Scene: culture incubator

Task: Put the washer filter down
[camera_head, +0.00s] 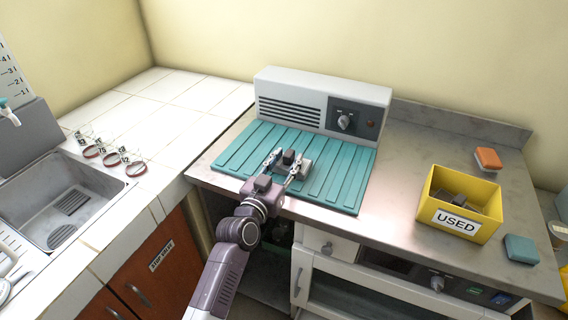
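My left gripper (289,164) is over the teal ribbed mat (243,158) in front of the white and grey unit. Its two fingers are spread apart. A small dark grey block (289,157), possibly the washer filter, shows between the fingertips, low at the mat. I see no clear contact between the fingers and the block, and the fingers hide part of it. My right gripper is not in view.
The white unit (277,88) with a vent and knob stands behind the mat. A yellow USED box (455,225) with grey pieces is at right, near an orange block (487,160) and a teal block (521,249). Several red-ringed dishes (136,169) lie by the sink (66,200).

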